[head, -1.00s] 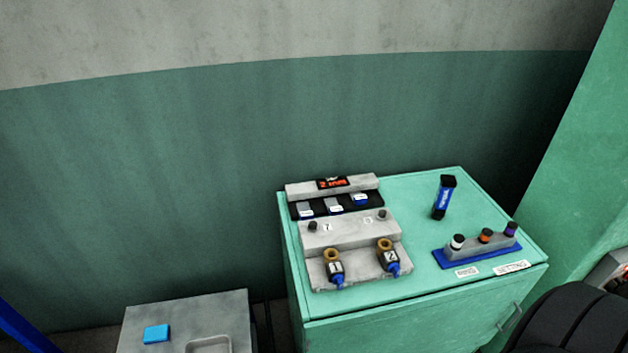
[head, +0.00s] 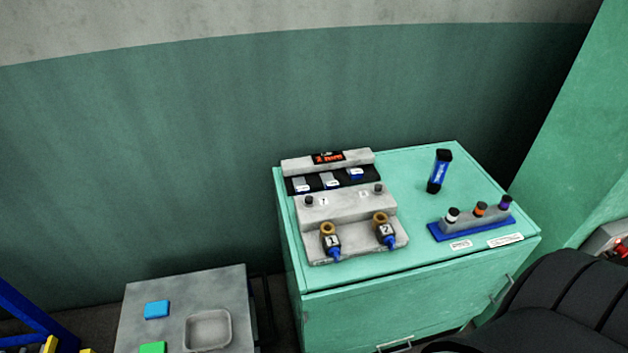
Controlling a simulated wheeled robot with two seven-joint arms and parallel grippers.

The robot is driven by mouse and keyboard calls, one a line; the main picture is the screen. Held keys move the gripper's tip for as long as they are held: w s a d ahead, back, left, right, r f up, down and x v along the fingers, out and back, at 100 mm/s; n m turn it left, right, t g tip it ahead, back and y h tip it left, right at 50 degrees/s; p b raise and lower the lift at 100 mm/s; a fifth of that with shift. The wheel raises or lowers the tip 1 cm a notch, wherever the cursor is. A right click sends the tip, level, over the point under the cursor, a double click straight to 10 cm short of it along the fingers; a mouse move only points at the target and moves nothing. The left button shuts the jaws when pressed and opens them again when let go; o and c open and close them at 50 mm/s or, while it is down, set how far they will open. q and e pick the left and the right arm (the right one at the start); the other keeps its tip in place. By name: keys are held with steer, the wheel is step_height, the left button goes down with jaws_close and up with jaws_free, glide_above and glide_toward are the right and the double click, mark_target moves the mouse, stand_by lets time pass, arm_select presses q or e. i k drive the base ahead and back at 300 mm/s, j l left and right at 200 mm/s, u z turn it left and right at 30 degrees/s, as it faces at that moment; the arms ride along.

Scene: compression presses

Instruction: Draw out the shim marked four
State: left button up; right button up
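A grey press block (head: 345,205) stands on the left of a green cabinet top. Behind its front block a black slotted strip (head: 318,187) holds three small pieces with white labels: a grey one at left (head: 302,184), a grey one in the middle (head: 329,179) and a blue one at right (head: 355,173). These may be the shims, but their labels are too small to read, so I cannot tell which is marked four. An orange-lettered display (head: 328,158) sits above them. Neither of my grippers is in view.
Two brass-and-black fittings (head: 330,240) with blue tips sit at the press front. A blue-and-black cylinder (head: 439,172) stands at right, behind a blue-based holder (head: 470,226) with three capped pieces. A lower grey table (head: 170,285) carries coloured blocks and a tray (head: 208,331).

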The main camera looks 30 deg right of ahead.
mark_target(355, 174)
steer(key=z, duration=1.25)
